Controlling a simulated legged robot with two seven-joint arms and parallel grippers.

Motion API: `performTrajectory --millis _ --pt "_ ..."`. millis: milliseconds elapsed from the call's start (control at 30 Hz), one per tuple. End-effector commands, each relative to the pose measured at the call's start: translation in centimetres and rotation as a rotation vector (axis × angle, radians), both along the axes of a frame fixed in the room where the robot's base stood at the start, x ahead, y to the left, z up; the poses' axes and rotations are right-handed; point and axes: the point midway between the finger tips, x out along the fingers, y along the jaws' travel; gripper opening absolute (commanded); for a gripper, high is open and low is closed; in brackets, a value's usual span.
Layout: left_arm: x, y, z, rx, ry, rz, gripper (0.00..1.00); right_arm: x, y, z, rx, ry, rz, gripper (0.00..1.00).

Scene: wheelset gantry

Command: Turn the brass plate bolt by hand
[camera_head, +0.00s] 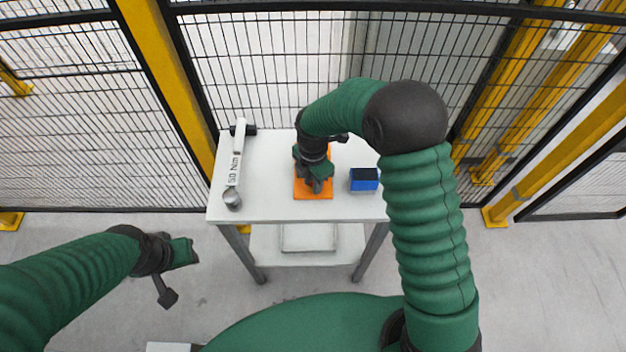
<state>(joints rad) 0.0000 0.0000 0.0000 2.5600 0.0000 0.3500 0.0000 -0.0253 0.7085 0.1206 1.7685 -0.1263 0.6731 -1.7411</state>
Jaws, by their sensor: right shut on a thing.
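An orange plate (301,191) lies on the white table. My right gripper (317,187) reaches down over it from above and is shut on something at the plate. The brass bolt itself is hidden under the gripper and cannot be made out. My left gripper (192,254) hangs in the air left of the table and below its top in the picture, away from everything. Its fingers are too small to tell whether they are open or shut.
A white torque wrench (237,155) marked "50 Nm" lies at the table's left side. A blue box (364,184) with a dark top stands right of the plate. The white table (265,205) has a lower shelf (265,249). Mesh fencing (280,60) with yellow posts stands behind.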

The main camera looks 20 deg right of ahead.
Motion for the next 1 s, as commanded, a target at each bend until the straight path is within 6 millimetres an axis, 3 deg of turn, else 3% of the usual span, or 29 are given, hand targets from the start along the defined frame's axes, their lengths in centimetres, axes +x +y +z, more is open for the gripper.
performTrajectory --millis 1000 --pt "0.0 0.0 3.2 0.0 0.0 0.0 0.36 0.6 0.1 0.5 0.005 -0.01 -0.928 0.0"
